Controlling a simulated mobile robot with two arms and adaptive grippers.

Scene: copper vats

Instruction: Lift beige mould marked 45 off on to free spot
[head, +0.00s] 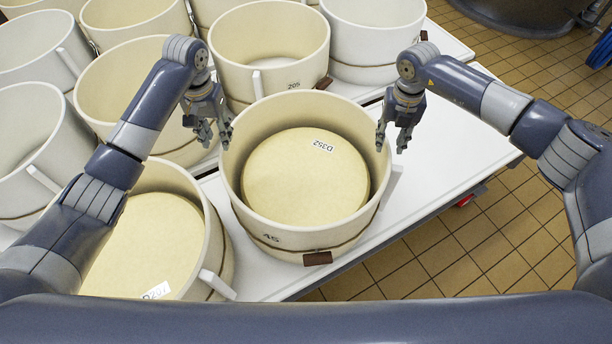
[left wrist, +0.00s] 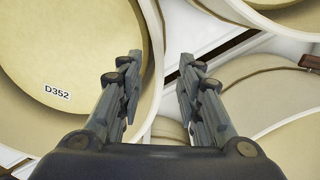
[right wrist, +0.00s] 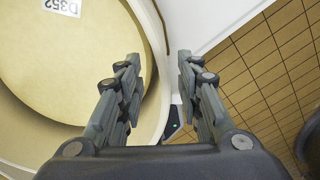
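The beige mould marked 45 (head: 250,220) stands upright in the middle of the head view, a round open tub with a brown block low on its front. It holds a yellowish cheese (head: 300,185) labelled D352. My left gripper (head: 215,140) is at its left rim and my right gripper (head: 391,142) at its right rim. Both point down with fingers apart and empty. The mould's rim shows between the fingers in the left wrist view (left wrist: 152,85) and in the right wrist view (right wrist: 160,75). I cannot tell how far above the rim the fingertips are.
The mould stands on a white table (head: 450,150) with free surface to its right. A mould marked 205 (head: 270,50) is behind. Several more fill the left and back. Tiled floor (head: 480,240) lies beyond the table's edge.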

